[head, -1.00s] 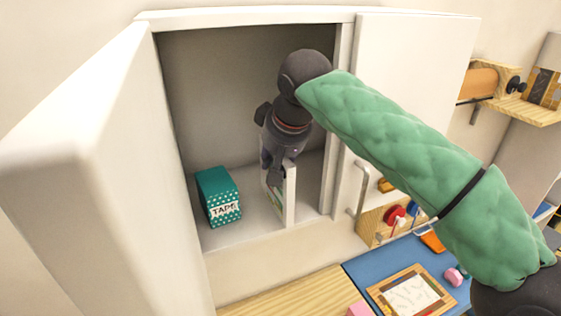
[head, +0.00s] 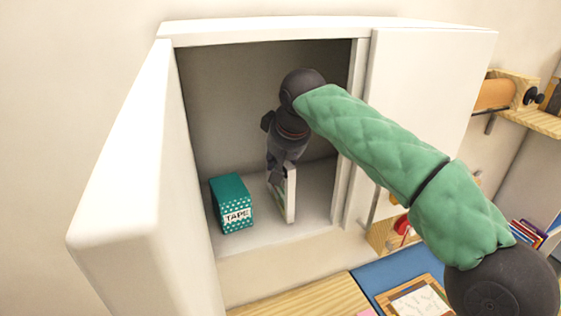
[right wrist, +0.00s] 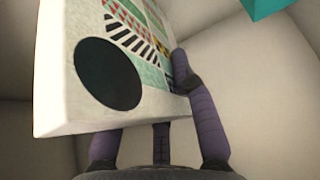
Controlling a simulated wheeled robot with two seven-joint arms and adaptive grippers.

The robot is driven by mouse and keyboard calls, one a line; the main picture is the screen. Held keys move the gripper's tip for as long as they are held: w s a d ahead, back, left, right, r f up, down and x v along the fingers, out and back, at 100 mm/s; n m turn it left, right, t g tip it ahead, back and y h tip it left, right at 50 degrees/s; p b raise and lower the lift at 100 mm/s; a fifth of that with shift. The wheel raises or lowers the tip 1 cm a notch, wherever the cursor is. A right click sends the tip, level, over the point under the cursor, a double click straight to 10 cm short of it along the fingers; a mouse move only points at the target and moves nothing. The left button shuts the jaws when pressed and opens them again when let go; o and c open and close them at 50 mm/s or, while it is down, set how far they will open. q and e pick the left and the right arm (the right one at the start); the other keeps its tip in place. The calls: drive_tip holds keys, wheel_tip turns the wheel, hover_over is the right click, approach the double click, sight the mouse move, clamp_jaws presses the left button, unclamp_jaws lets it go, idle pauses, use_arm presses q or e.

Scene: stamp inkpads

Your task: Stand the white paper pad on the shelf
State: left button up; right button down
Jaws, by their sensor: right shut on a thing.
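The white paper pad (head: 291,196) is upright inside the open cabinet, its thin white edge toward the head camera. My right gripper (head: 279,172) is shut on its upper part from above. In the right wrist view the pad (right wrist: 66,45) shows a patterned face with a large dark oval, and one finger of my gripper presses beside that face. The shelf (head: 258,232) is the cabinet floor under the pad. I cannot tell whether the pad's lower edge touches it. My left gripper is not in view.
A teal dotted tape box (head: 231,205) stands on the shelf left of the pad, with a gap between. The open cabinet door (head: 125,190) is at the left, the closed door (head: 425,95) at the right. A blue mat with a framed tray (head: 415,302) lies below.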

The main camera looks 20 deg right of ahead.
idle(0.3)
drive_tip(key=c, duration=0.9)
unclamp_jaws()
drive_tip(key=shift+c, duration=0.2)
drive_tip(key=shift+r, duration=0.1)
drive_tip(key=v, duration=0.5)
drive_tip(key=s, duration=1.2)
drive_tip(key=shift+a, duration=0.35)
